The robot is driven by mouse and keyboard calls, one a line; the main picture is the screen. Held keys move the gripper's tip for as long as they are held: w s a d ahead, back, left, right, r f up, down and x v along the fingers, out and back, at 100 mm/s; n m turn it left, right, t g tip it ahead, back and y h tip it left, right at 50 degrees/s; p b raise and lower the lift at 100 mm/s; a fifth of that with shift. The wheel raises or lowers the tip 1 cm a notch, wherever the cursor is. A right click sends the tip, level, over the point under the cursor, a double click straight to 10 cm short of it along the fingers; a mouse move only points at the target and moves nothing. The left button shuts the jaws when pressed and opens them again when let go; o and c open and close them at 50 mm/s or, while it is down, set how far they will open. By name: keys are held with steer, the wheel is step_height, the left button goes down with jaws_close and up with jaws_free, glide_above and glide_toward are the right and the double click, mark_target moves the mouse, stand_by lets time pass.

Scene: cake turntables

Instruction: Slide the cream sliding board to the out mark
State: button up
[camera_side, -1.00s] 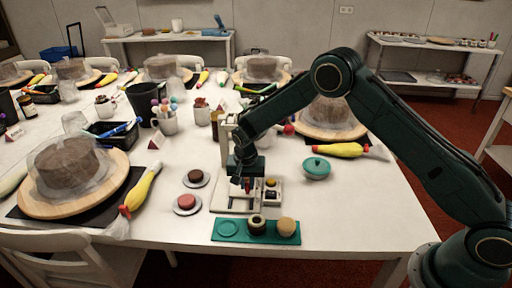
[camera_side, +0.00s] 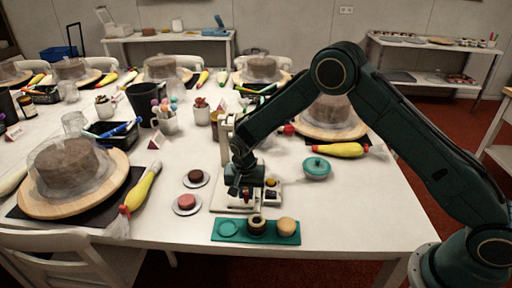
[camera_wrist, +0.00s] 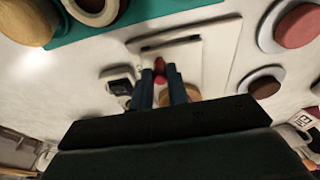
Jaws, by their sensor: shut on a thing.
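The cream sliding board (camera_wrist: 187,65) is a pale plate on a cream base (camera_wrist: 226,50), with a dark slot along one end. A small red knob (camera_wrist: 159,68) stands on the board. My gripper (camera_wrist: 160,73) is shut on the red knob in the wrist view. In the side view my gripper (camera_side: 246,192) is low over the cream stand (camera_side: 219,200) and hides most of the board. I cannot make out the out mark in either view.
A teal tray (camera_side: 226,239) with a dark ring-shaped piece (camera_side: 256,225) and a tan round piece (camera_side: 287,226) lies in front. Two small plates with round cakes (camera_side: 187,202) are to the left. A teal lidded pot (camera_side: 316,167) stands to the right.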

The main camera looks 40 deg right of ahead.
steer(key=shift+s+a, duration=0.45)
steer(key=shift+a, duration=0.15)
steer(key=shift+s+a, duration=0.1)
steer(key=shift+s, duration=0.05)
steer(key=o, duration=0.8)
steer(key=shift+r, duration=0.1)
steer(key=shift+r, duration=0.4)
step_height(320, 180, up, 6)
stand_by(0.3)
steer(key=shift+d+r, duration=0.1)
steer(key=shift+d, duration=0.1)
